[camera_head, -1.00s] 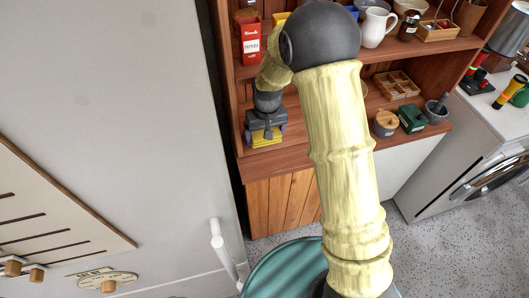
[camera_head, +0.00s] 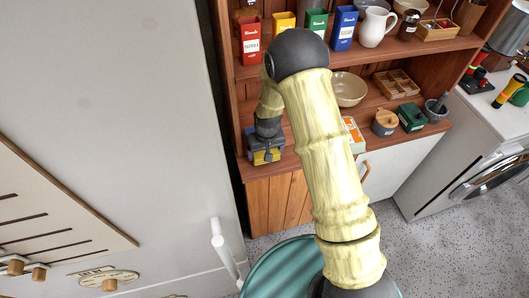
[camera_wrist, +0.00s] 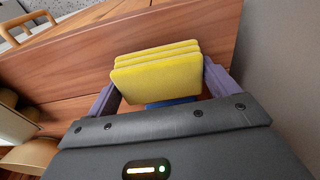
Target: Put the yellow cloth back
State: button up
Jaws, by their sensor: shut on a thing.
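The yellow cloth (camera_wrist: 157,72) is folded in several layers and sits between the two purple fingers of my gripper (camera_wrist: 163,88) in the wrist view. My gripper is shut on it. In the head view my gripper (camera_head: 266,155) is at the left end of the wooden counter, near its front edge, with the yellow cloth (camera_head: 267,157) showing at its tip. A small blue patch (camera_wrist: 170,103) shows below the cloth; I cannot tell what it is. Whether the cloth touches the counter is unclear.
Red (camera_head: 251,41), yellow, green and blue boxes stand on the upper shelf, with a white pitcher (camera_head: 376,27). A bowl (camera_head: 348,89), a wooden-lidded jar (camera_head: 385,122) and a green box (camera_head: 411,117) stand on the counter.

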jog(key=shift+a+f, duration=0.2)
jog(key=shift+f, duration=0.2)
jog(key=shift+f, duration=0.1)
jog(key=o, duration=0.8)
jog(key=shift+c, duration=0.2)
notch_tip(320, 180, up, 12)
jog(key=s, duration=0.1)
jog(key=shift+s+d, duration=0.2)
jog(key=shift+d, duration=0.1)
